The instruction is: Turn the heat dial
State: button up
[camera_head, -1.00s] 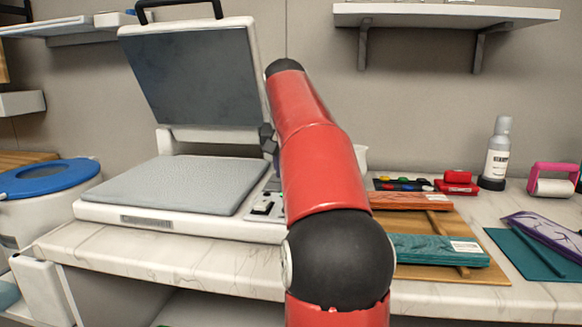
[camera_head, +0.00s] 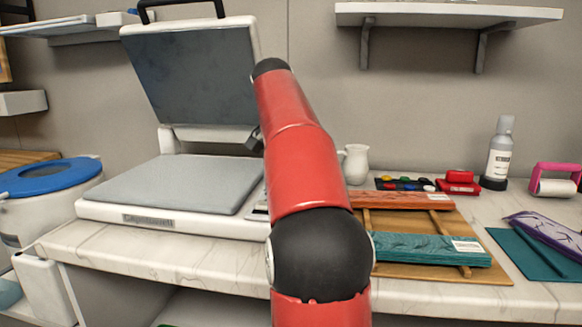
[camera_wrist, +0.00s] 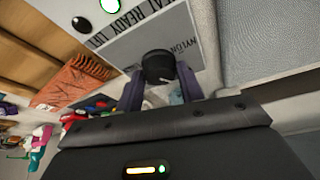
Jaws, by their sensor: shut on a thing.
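In the head view my arm hides the dial and most of the panel. The panel belongs to the white heat press (camera_head: 150,220), whose lid (camera_head: 190,80) is raised over a grey pad (camera_head: 180,184). A lit green-rimmed light (camera_wrist: 109,5) is on the panel near the dial.
A bottle (camera_head: 499,155) stands farther right. A shelf (camera_head: 440,16) hangs above. A blue-lidded bin (camera_head: 48,178) is at left.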

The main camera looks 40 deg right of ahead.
jog(key=o, duration=1)
jog(key=shift+r, duration=0.1)
jog(key=shift+v, duration=3.8)
